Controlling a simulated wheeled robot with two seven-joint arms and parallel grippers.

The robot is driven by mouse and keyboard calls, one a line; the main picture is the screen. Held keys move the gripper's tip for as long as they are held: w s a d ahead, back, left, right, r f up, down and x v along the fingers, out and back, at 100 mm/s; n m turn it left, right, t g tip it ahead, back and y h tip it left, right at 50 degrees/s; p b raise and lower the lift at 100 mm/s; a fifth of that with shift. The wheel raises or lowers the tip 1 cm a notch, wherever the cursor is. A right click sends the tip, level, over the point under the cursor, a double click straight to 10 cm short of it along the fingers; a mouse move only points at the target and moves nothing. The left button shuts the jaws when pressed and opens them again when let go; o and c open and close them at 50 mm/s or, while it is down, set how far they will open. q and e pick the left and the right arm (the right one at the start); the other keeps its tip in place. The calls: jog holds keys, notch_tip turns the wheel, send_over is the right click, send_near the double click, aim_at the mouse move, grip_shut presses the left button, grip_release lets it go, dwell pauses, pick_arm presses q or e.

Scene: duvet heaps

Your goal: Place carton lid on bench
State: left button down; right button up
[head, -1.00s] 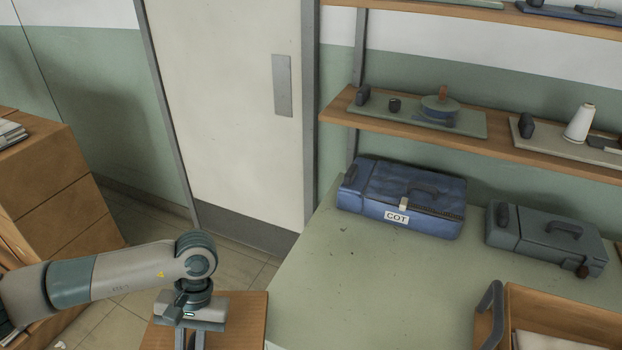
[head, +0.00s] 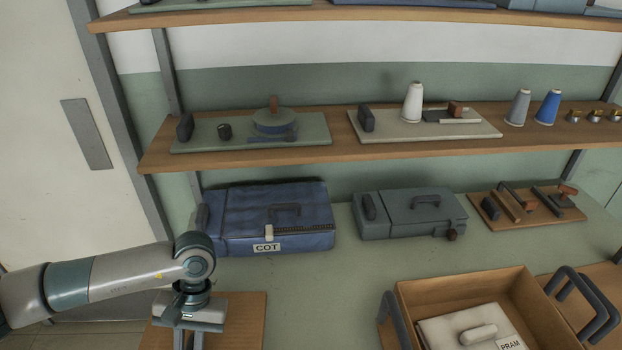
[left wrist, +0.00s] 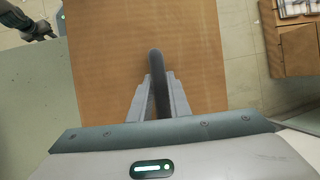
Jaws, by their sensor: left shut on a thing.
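The carton lid (head: 250,322) is a flat brown panel at the lower left of the head view. My left gripper (head: 188,340) is shut on its dark bar handle, seen end-on between the fingers in the left wrist view (left wrist: 156,85). The lid (left wrist: 200,50) hangs by the left end of the pale green bench (head: 340,285), with floor showing around it in the wrist view. Its height against the bench top is unclear. A dark jointed part, seemingly my right gripper (left wrist: 40,28), shows in the wrist view's top left corner; its fingers are unclear.
A blue case marked COT (head: 275,215), a grey case (head: 408,214) and a board with tools (head: 530,207) stand along the bench back. An open brown box (head: 410,300) holding a white PRAM item (head: 470,330) is front right. Shelves hang above. Bench left of the box is clear.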

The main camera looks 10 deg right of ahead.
pick_arm(q)
jog(key=shift+w+d, duration=0.15)
pick_arm(e)
jog(key=shift+s+d, duration=0.2)
jog(key=shift+s, duration=0.2)
